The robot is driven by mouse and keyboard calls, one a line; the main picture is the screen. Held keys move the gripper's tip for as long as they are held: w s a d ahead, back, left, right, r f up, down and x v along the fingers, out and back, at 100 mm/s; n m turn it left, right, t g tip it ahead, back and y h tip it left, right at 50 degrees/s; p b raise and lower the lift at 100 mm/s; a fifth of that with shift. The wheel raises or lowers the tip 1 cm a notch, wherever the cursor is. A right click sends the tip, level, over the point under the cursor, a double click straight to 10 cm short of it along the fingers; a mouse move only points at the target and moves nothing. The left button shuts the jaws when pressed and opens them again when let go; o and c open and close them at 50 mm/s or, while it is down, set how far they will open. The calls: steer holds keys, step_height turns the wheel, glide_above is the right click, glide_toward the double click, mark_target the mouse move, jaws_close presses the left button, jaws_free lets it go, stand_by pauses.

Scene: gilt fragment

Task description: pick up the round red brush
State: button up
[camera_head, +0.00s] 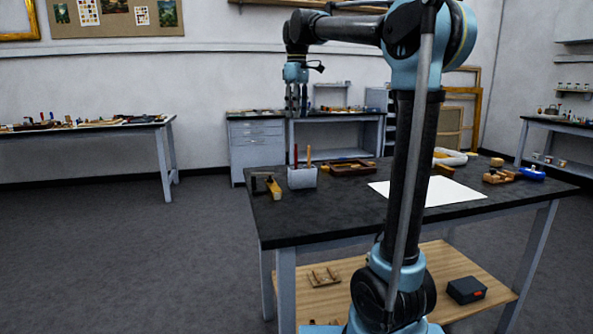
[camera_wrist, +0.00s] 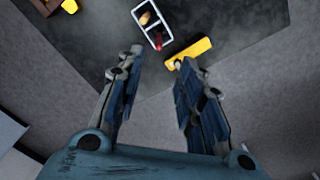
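The round red brush (camera_head: 295,156) stands upright in a light grey divided holder (camera_head: 302,178) near the left end of the dark-topped table. A brush with a tan handle (camera_head: 309,156) stands beside it. In the wrist view the holder (camera_wrist: 141,14) is seen from above, with the red brush (camera_wrist: 158,41) in its near compartment and the tan one (camera_wrist: 145,18) in the far one. My gripper (camera_wrist: 157,70) is open and empty, its fingers wide apart. In the head view my gripper (camera_head: 297,100) hangs above the table, higher than the brush tops.
A yellow item (camera_wrist: 190,52) lies near the table edge beside the holder; it also shows in the head view (camera_head: 273,188). White paper (camera_head: 440,190) covers the table's middle.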

glide_toward(296, 149)
step_height(296, 149, down, 5)
steer(key=shift+w+f, duration=0.1)
steer(key=shift+w, duration=0.05)
steer(key=shift+w+f, duration=0.15)
steer(key=shift+f, duration=1.15)
steer(key=shift+w+f, duration=0.1)
steer(key=shift+f, duration=1.15)
jaws_close()
